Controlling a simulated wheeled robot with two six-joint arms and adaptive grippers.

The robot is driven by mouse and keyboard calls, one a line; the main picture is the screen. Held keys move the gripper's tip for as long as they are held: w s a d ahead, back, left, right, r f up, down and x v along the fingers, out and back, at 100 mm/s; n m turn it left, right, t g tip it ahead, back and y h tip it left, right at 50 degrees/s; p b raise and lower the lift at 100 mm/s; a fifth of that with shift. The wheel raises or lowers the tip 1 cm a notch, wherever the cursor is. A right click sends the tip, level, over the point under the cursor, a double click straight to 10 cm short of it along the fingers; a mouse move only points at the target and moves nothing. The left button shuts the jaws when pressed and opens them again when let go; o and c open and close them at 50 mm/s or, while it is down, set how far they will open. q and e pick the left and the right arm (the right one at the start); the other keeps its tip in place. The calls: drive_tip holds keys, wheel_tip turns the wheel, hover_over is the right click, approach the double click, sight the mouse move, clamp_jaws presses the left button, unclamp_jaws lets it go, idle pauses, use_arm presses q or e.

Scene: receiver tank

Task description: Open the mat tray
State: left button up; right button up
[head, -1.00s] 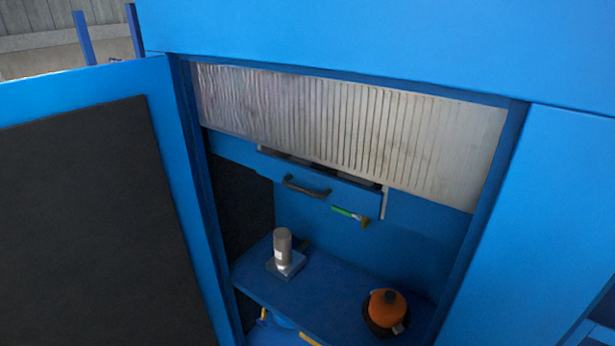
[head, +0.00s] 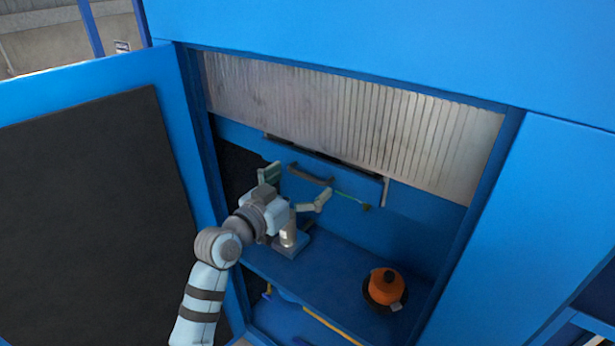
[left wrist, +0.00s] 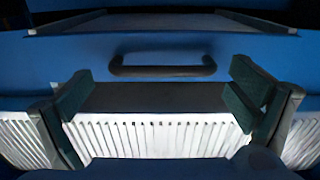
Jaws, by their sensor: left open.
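The mat tray (head: 347,188) is a blue drawer-like box below the pleated curtain in the cabinet. Its dark bar handle (head: 311,175) is on its front, and the handle also shows in the left wrist view (left wrist: 163,66). My left gripper (head: 296,187) is open and empty in front of the tray, its two fingers spread to either side of the handle. In the left wrist view the gripper (left wrist: 160,82) has the handle between and slightly above its fingertips, apparently without contact. My right gripper is not in view.
Below, a shelf (head: 330,268) holds a grey cylinder on a base (head: 289,238) and an orange pot-like item (head: 386,286). The open door (head: 182,130) stands at left; the pleated curtain (head: 350,115) hangs above.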

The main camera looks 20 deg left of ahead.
use_arm(q)
drive_tip(key=shift+x, duration=1.1)
drive_tip(key=shift+a, duration=0.1)
